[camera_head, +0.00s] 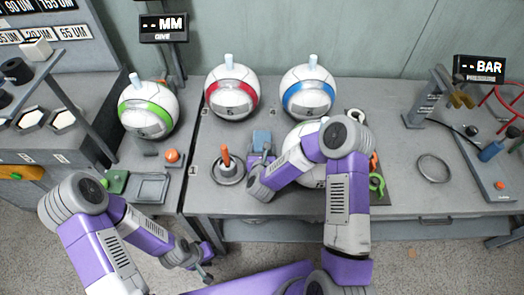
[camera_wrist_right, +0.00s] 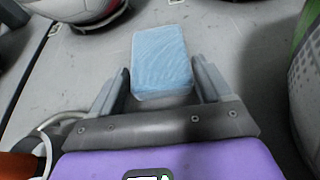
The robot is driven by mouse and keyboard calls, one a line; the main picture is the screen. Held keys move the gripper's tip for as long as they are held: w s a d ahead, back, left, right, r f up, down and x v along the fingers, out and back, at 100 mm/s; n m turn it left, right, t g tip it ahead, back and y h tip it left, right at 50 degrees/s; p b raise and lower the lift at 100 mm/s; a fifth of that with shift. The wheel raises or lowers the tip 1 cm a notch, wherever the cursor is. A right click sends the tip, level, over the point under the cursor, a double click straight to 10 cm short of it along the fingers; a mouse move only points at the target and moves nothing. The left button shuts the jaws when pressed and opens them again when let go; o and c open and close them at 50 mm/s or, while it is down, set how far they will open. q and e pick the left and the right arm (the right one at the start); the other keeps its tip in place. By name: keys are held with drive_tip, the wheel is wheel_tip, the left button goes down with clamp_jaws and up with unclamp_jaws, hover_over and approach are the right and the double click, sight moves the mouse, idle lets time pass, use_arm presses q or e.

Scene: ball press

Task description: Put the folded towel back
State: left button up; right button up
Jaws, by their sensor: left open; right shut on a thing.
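The folded towel is a light blue block (camera_head: 262,138). In the right wrist view the towel (camera_wrist_right: 160,62) lies between the two fingers and reaches out beyond their tips. My right gripper (camera_head: 261,160) is shut on the towel, over the middle of the grey table; its fingers also show in the right wrist view (camera_wrist_right: 161,82). I cannot tell whether the towel touches the tabletop. My left gripper (camera_head: 205,263) is open and empty, low in front of the table and away from the towel.
A red-banded ball (camera_head: 232,92) and a blue-banded ball (camera_head: 307,92) stand behind the towel. Another ball (camera_head: 293,143) is partly hidden by my right arm. An orange-handled tool (camera_head: 226,163) stands in a round base left of the towel. A grey tray (camera_head: 150,188) lies further left. The table's right half has free room.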

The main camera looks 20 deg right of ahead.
drive_tip(key=shift+r, duration=0.1)
drive_tip(key=o, duration=1)
drive_tip(key=shift+s+a+r, duration=0.1)
drive_tip(key=shift+s+r, duration=0.05)
drive_tip(key=shift+s, duration=0.15)
drive_tip(key=p+v, duration=0.2)
drive_tip(key=v, duration=0.8)
drive_tip(key=shift+s+a, duration=0.1)
drive_tip(key=shift+s, duration=0.2)
drive_tip(key=shift+s+r, duration=0.15)
drive_tip(key=shift+s, duration=0.2)
